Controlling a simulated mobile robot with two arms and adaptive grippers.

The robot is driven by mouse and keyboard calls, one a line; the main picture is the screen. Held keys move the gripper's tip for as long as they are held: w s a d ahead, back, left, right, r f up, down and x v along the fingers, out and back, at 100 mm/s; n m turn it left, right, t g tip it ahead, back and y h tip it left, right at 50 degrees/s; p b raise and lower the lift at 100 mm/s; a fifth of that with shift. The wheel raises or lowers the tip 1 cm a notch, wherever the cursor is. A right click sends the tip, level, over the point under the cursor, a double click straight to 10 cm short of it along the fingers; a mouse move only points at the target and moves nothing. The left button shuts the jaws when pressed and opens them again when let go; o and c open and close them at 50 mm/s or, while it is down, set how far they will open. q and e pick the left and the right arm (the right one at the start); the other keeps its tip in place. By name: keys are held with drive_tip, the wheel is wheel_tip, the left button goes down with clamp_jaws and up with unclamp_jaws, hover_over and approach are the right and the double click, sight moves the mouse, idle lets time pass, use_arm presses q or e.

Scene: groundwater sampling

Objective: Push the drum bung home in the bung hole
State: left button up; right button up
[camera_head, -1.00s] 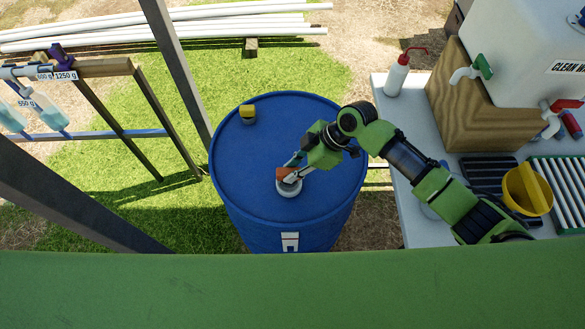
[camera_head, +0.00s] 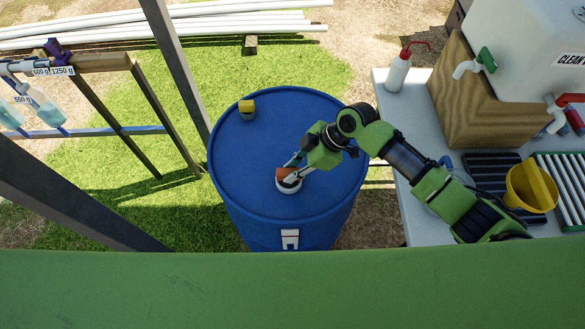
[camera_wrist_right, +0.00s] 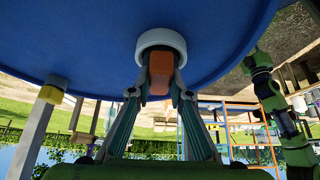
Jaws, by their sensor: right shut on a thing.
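The blue drum (camera_head: 262,150) stands upright in the middle of the head view. A white ring (camera_head: 289,186) stands on its top toward the near side. The orange bung (camera_head: 284,173) is at this ring, and its lower end is hidden by it. My right gripper (camera_head: 290,172) is shut on the bung from the right. In the wrist view the fingers (camera_wrist_right: 160,92) clasp the orange bung (camera_wrist_right: 161,70), which reaches into the white ring (camera_wrist_right: 161,42). I cannot tell how deep it sits. My left gripper (camera_wrist_right: 256,60) seems to show small and unclear at right in the wrist view.
A second fitting with a yellow top (camera_head: 246,107) stands on the drum's far left. A grey table (camera_head: 425,100) at right carries a wash bottle (camera_head: 398,75), a water tank and a yellow container (camera_head: 528,188). Posts stand left of the drum. The rest of the drum top is clear.

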drive_tip(key=shift+f, duration=0.3)
drive_tip(key=o, duration=1)
drive_tip(key=shift+o, duration=0.2)
drive_tip(key=v, duration=1.2)
